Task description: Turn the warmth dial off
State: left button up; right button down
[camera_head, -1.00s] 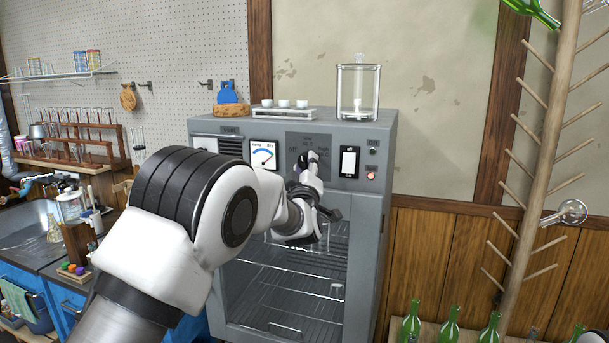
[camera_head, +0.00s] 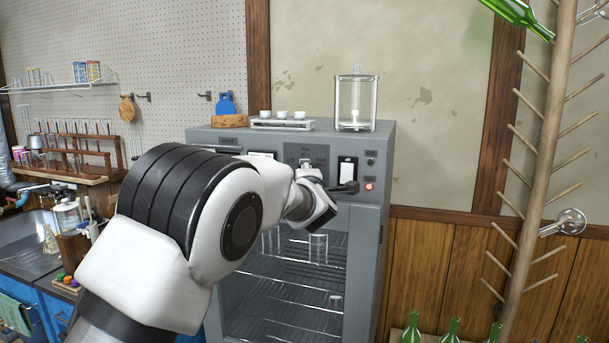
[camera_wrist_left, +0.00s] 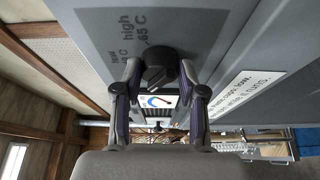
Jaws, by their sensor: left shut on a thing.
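The warmth dial is a black knob (camera_wrist_left: 158,70) on the grey panel (camera_wrist_left: 85,25) of the steel cabinet. In the left wrist view it sits between the two fingers of my left gripper (camera_wrist_left: 159,76), which is shut on it. The printed marks "high 65 C" and a partly readable lower setting show beside the knob; which mark it points to is unclear. In the head view my left gripper (camera_head: 306,167) is at the cabinet's control panel, and the dial is mostly hidden there by the gripper and wrist. My right gripper is not in view.
The cabinet (camera_head: 360,250) has a glass door with wire shelves. A glass jar (camera_head: 356,102) and a tray of small cups (camera_head: 283,123) stand on top. A pegged wooden rack (camera_head: 540,160) stands right.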

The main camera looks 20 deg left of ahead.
pick_arm(q)
jog(key=shift+r, duration=0.35)
jog(key=o, duration=1.1)
jog(key=shift+o, duration=0.2)
jog(key=shift+w+f, duration=0.1)
jog(key=shift+f, duration=0.1)
